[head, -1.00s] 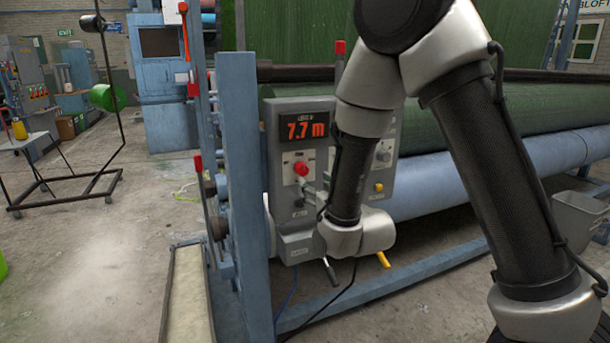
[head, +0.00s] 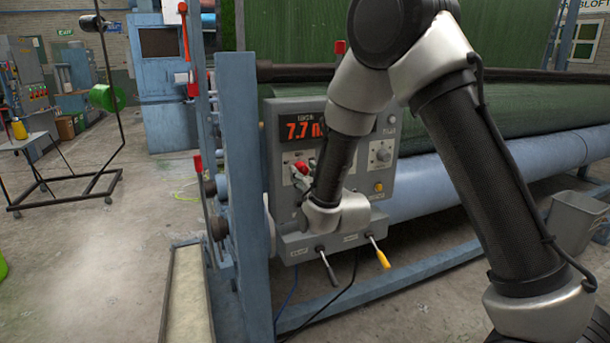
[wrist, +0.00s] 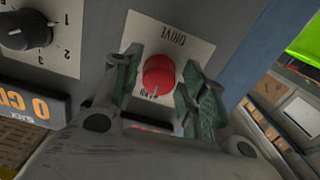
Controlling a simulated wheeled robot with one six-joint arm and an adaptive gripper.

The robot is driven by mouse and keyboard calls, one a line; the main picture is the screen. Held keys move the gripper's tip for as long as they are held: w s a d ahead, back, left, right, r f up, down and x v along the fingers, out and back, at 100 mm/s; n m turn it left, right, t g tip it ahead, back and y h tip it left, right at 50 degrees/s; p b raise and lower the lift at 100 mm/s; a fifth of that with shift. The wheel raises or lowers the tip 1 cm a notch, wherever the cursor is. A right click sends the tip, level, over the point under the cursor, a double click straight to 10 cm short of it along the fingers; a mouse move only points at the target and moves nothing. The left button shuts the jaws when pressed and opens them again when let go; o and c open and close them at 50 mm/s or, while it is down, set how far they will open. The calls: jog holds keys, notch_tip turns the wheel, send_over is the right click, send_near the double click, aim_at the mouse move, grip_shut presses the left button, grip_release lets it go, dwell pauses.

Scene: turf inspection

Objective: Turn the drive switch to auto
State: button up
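The drive switch is a red knob (wrist: 158,75) on a pale plate (wrist: 170,38) marked DRIVE, upside down in the wrist view. In the wrist view my gripper (wrist: 158,90) is open, with one green-grey finger on each side of the knob and gaps between. In the head view the red switch (head: 300,167) sits at the left of the grey control panel (head: 350,212). My gripper (head: 299,177) is just in front of it, partly hidden by my wrist.
A dial (wrist: 25,30) marked 1, 2, 3 is beside the switch plate. Below the panel are a black-handled lever (head: 327,265) and a yellow-handled lever (head: 378,253). A blue post (head: 243,190) stands close left of the panel. A green roll (head: 480,105) lies behind.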

jog(key=c, duration=0.5)
jog(key=shift+c, duration=0.2)
jog(key=shift+m, duration=0.4)
jog(key=m, duration=0.4)
jog(key=shift+a+m, duration=0.1)
jog(key=shift+m, duration=0.3)
jog(key=m, duration=0.6)
jog(key=shift+s, duration=0.1)
jog(key=shift+m, duration=0.3)
jog(key=o, duration=1)
